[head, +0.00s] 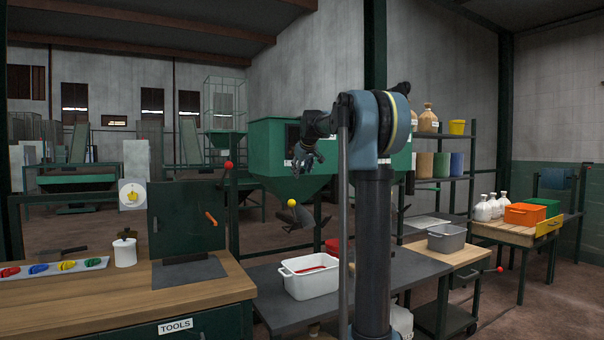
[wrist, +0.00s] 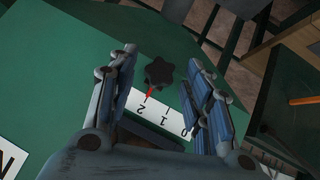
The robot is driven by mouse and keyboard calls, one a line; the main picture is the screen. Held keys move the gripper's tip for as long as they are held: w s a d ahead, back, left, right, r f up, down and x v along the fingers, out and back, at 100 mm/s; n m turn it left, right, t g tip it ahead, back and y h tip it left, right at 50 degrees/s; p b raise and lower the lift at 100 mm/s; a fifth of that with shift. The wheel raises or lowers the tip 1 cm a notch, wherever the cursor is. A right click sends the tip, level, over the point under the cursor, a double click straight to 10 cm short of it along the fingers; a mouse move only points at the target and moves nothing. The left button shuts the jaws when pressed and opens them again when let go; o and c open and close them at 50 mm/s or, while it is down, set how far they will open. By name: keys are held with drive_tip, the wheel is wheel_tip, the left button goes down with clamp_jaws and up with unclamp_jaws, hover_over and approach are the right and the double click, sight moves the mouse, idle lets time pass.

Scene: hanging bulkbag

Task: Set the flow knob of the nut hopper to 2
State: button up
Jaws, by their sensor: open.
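The nut hopper (head: 268,135) is a green funnel-shaped bin in the middle of the head view. Its green face fills much of the wrist view (wrist: 90,70). The black lobed flow knob (wrist: 159,72) has a red pointer directed at the 2 on the white scale (wrist: 164,118), which reads 2, 1, 0. My gripper (wrist: 160,62) is open, with one finger on each side of the knob and visible gaps to both. In the head view my gripper (head: 306,158) is at the hopper's front; the knob is not discernible there.
A dark bench with a white bin (head: 309,285) stands below the hopper. A yellow ball-tipped lever (head: 292,204) is under it. A wooden bench (head: 110,305) is at left, and shelves with jugs and tubs (head: 437,165) are at right.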

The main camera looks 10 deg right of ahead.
drive_tip(key=a+v, duration=0.1)
drive_tip(key=v, duration=1)
drive_tip(key=shift+s+d+r, duration=0.2)
drive_tip(key=shift+d+r, duration=0.1)
drive_tip(key=shift+d, duration=0.2)
drive_tip(key=s+d+f+m+g, duration=0.2)
drive_tip(key=s+f+m+g, duration=0.1)
drive_tip(key=s+f, duration=2.1)
drive_tip(key=s+d+f+m+g+h, duration=0.1)
drive_tip(key=s+f+g, duration=0.3)
drive_tip(key=s+f, duration=2.1)
drive_tip(key=shift+d+f+m, duration=0.6)
drive_tip(key=shift+d+m, duration=0.3)
drive_tip(key=shift+w+f+g, duration=0.2)
drive_tip(key=shift+w+g, duration=0.1)
drive_tip(key=shift+w, duration=0.2)
